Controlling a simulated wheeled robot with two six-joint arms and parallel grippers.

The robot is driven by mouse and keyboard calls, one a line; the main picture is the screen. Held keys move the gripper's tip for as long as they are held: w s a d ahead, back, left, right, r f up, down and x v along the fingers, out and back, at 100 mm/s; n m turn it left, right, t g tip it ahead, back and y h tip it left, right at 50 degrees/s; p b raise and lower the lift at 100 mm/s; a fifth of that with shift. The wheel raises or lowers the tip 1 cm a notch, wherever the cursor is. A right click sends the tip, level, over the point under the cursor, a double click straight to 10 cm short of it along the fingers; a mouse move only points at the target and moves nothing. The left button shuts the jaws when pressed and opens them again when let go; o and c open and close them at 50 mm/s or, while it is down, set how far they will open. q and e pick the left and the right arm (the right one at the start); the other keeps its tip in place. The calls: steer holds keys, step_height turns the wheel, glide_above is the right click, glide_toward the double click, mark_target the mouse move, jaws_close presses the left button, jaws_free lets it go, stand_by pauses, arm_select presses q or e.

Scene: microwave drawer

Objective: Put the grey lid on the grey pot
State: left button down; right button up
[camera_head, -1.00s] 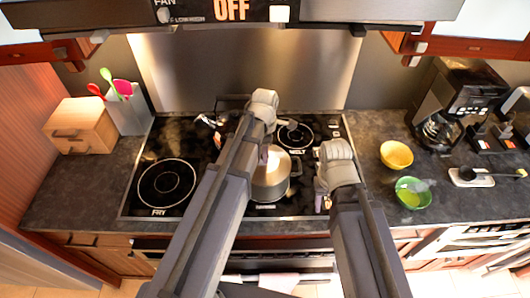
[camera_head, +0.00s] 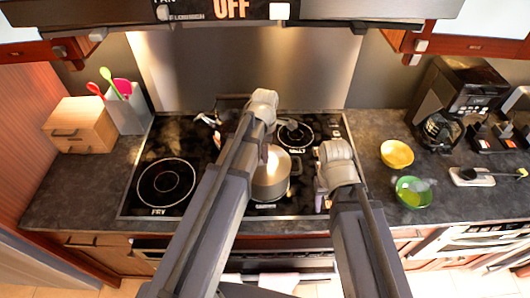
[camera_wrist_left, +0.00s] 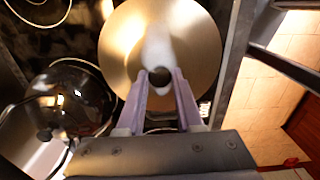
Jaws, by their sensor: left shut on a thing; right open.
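The grey lid (camera_head: 277,163) shows as a shiny round disc at the top of the grey pot (camera_head: 270,188) on the stove. My left gripper (camera_wrist_left: 160,75) is shut on the lid's knob, and the lid (camera_wrist_left: 122,40) fills the upper middle of the left wrist view. The lid looks lined up over the pot, but I cannot tell whether it rests on the rim or hangs just above it. The lid hides the pot's inside. My right gripper (camera_head: 321,197) is open and empty, right of the pot, partly hidden by its own wrist.
A dark, glossy round pot or lid (camera_wrist_left: 70,95) sits close beside the grey lid in the left wrist view. A yellow bowl (camera_head: 397,154) and a green bowl (camera_head: 412,192) stand on the right counter. The stove's left front burner (camera_head: 166,183) is clear.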

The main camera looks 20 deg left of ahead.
arm_select(q)
jaws_free()
stand_by(0.6)
steer(key=shift+r, duration=0.1)
steer(key=shift+r+p, duration=3.45)
steer(key=shift+p, duration=0.1)
